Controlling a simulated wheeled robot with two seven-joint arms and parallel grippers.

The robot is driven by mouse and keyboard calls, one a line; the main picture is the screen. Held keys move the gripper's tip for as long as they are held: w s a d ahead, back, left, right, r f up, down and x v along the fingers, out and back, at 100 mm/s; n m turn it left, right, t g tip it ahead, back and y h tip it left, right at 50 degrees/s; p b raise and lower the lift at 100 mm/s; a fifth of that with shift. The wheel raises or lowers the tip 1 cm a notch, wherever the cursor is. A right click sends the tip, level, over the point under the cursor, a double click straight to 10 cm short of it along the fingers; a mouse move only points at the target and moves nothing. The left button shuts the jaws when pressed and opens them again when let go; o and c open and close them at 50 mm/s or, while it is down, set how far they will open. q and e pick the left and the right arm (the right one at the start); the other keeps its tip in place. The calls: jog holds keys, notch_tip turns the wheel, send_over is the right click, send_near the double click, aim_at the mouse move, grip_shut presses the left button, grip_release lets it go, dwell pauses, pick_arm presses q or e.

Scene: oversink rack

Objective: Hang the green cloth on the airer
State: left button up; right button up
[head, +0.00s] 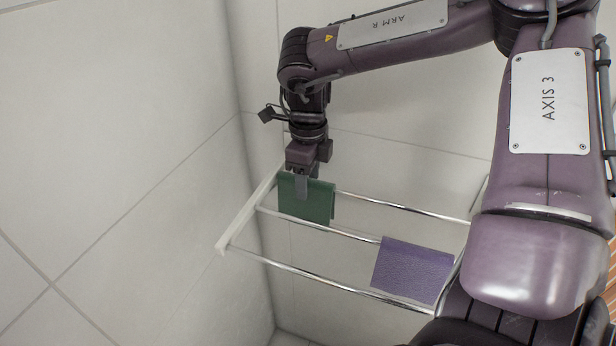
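The green cloth (312,201) is at the left end of the airer, hanging down over its back rail. The airer (313,224) has several metal rails and a white end bar at its left. My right gripper (301,190) points down at the cloth's upper left part, with a grey finger in front of the cloth. I cannot tell whether the fingers are closed on it or apart. My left gripper is not in view.
A purple cloth (412,270) hangs over the middle rail towards the right. Tiled walls meet in a corner close behind and left of the airer. My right arm covers the airer's right end. The front rail's left part is bare.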

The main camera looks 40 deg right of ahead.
notch_tip(320, 180, up, 7)
jog(key=shift+f+b, duration=0.1)
jog(key=shift+b, duration=0.65)
jog(key=shift+r, duration=0.5)
